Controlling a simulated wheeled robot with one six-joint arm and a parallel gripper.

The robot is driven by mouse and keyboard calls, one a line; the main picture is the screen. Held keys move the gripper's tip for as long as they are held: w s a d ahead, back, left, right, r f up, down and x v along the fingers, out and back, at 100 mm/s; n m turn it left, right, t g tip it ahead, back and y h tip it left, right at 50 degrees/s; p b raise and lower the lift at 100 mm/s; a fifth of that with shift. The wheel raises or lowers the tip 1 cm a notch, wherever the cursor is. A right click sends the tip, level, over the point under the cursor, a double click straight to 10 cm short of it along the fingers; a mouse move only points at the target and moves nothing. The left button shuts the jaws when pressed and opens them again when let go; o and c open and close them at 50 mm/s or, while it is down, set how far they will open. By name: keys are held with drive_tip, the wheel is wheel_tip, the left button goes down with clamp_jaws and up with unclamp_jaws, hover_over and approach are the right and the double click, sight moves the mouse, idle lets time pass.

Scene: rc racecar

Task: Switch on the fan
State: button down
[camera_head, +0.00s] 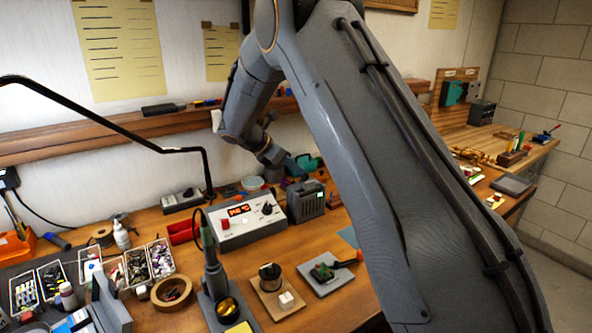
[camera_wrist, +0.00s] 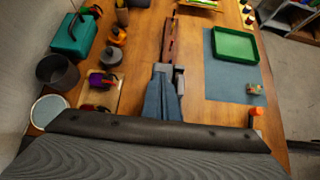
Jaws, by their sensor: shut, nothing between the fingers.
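The dark grey box with a slatted front (camera_head: 305,202) appears to be the fan. It stands upright on the bench, right of the white soldering station (camera_head: 240,218). A small greenish patch shows on its right side; I cannot tell whether it is a switch or a light. My gripper (camera_head: 271,155) is shut and empty, above and behind the box near the wall, apart from it as far as I can see. The fingertips are small and partly lost against the clutter. I cannot make out the fan in the wrist view.
A soldering iron stand (camera_head: 222,300), a tape roll (camera_head: 171,292) and parts bins crowd the front. A teal toolbox (camera_wrist: 73,35), a dark round cup (camera_wrist: 57,73) and a green tray (camera_wrist: 236,45) on a blue mat (camera_wrist: 222,85) show in the wrist view.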

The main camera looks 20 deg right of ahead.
drive_tip(key=shift+r+p, duration=0.5)
drive_tip(key=shift+r, duration=0.3)
drive_tip(key=s+a+r+p, duration=0.1)
drive_tip(key=a+r+p, duration=0.2)
drive_tip(key=r, duration=0.6)
drive_tip(key=shift+a+r+p, duration=0.15)
drive_tip(key=shift+a+p, duration=0.1)
drive_tip(key=shift+p, duration=1)
drive_tip(key=shift+s, duration=0.1)
drive_tip(key=s+f+m+y+b, duration=0.3)
drive_tip(key=s+f+m, duration=0.3)
drive_tip(key=s, duration=0.6)
drive_tip(key=s+f+m+g+y+b, duration=0.1)
drive_tip(key=s+f+m+y+b, duration=0.2)
drive_tip(key=s+f+m, duration=0.3)
drive_tip(key=s+d+f+m+y+b, duration=0.1)
drive_tip(key=s+f+m+y+b, duration=0.2)
drive_tip(key=s, duration=1.4)
drive_tip(key=shift+s+f+m+g+b, duration=0.1)
drive_tip(key=shift+f+m, duration=0.55)
drive_tip(key=shift+m, duration=0.45)
drive_tip(key=shift+s+f+m+g+b, duration=0.1)
drive_tip(key=shift+f+m, duration=0.5)
drive_tip(key=shift+m, duration=0.5)
drive_tip(key=shift+s+f+m+g+b, duration=0.1)
drive_tip(key=shift+f+m, duration=0.55)
drive_tip(key=shift+m, duration=0.45)
